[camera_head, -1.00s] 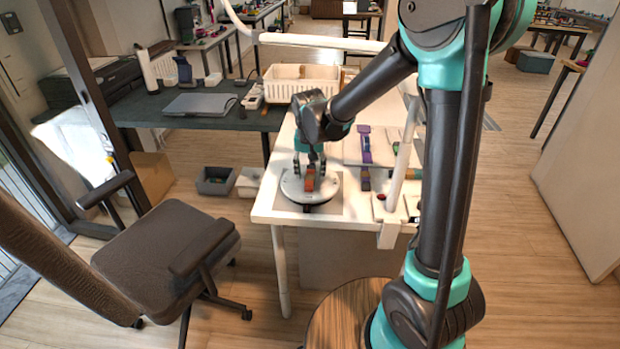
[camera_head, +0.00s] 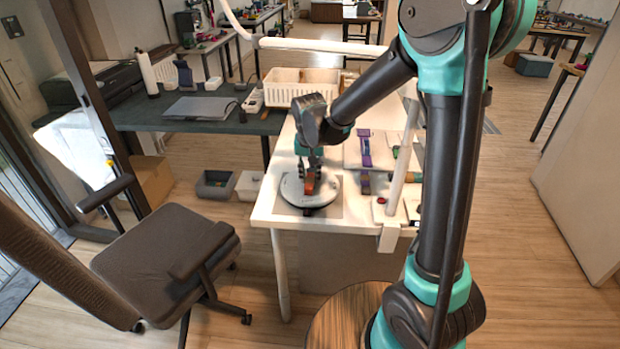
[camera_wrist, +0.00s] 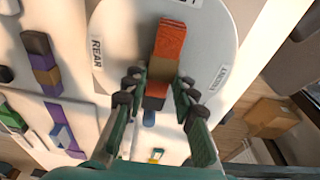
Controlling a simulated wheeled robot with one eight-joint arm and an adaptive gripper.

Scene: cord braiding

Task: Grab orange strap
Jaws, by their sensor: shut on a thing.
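The orange strap (camera_wrist: 170,40) is a short, thick band with a tan middle and a dark end, seen in the wrist view between the fingers of my gripper (camera_wrist: 155,95). It also shows as a small orange-red piece (camera_head: 311,184) in the head view, over the round grey disc (camera_head: 328,191) on the white table. The disc carries labels, one reading "REAR", in the wrist view. My gripper (camera_head: 310,177) points down over the disc and is shut on the strap near its dark end. Whether the strap touches the disc is hard to tell.
Purple straps (camera_head: 365,150) lie on the white table (camera_head: 262,212) right of the disc. A white basket (camera_head: 300,92) stands behind. A dark office chair (camera_head: 165,245) is at the left. A pale post (camera_head: 403,165) stands at the table's right side.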

